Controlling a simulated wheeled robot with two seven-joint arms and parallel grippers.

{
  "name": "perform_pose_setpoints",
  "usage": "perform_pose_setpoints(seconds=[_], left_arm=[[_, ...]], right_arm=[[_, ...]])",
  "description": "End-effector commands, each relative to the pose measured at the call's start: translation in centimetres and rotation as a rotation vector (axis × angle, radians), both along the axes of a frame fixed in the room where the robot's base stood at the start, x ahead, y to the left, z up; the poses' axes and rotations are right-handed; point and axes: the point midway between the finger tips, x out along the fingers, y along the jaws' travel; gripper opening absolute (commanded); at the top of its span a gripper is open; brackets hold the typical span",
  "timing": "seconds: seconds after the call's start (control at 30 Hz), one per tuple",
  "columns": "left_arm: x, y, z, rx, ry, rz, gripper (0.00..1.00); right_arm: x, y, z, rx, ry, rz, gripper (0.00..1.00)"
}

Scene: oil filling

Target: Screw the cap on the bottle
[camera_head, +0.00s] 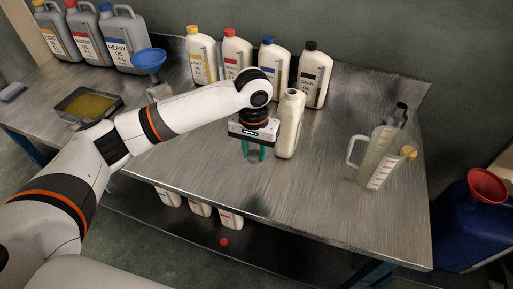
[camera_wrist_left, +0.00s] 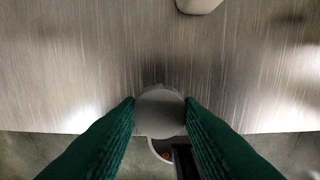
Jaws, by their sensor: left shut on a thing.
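A cream bottle (camera_head: 288,128) stands upright on the metal table, with no coloured cap showing on its neck. Part of its bottom end shows at the top edge of the left wrist view (camera_wrist_left: 198,4). My left gripper (camera_head: 254,154) points down just left of the bottle, near the table's front part. Its green fingers are shut on a round grey cap (camera_wrist_left: 160,112), seen between the fingertips in the left wrist view. Whether the cap touches the table is hard to tell. My right gripper is not in view.
Several capped bottles (camera_head: 237,58) line the back of the table (camera_head: 310,205). A measuring jug (camera_head: 378,160) stands at the right. A blue funnel (camera_head: 149,60), large oil cans (camera_head: 122,40) and an oil tray (camera_head: 66,98) are at the left. The front middle is clear.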

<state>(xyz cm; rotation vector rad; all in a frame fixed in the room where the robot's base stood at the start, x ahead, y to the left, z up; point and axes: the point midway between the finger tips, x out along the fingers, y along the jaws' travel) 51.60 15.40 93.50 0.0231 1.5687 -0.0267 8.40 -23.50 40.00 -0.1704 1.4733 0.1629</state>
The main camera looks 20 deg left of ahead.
Motion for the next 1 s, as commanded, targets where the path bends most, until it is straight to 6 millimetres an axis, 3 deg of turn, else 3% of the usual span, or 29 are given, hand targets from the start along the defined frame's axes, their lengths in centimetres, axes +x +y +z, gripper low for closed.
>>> perform_pose_setpoints(seconds=[0.4, 0.5, 1.0], left_arm=[[-11.2, 3.1, 2.1, 0.0, -0.002, 0.027, 0.12], [-12.8, 3.5, 2.4, 0.002, 0.001, 0.03, 0.12], [-13.5, 3.6, 2.5, 0.003, 0.003, 0.032, 0.12]], right_arm=[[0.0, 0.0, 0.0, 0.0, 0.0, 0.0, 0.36], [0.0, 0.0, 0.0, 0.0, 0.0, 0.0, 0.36], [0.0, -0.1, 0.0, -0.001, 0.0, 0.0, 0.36]])
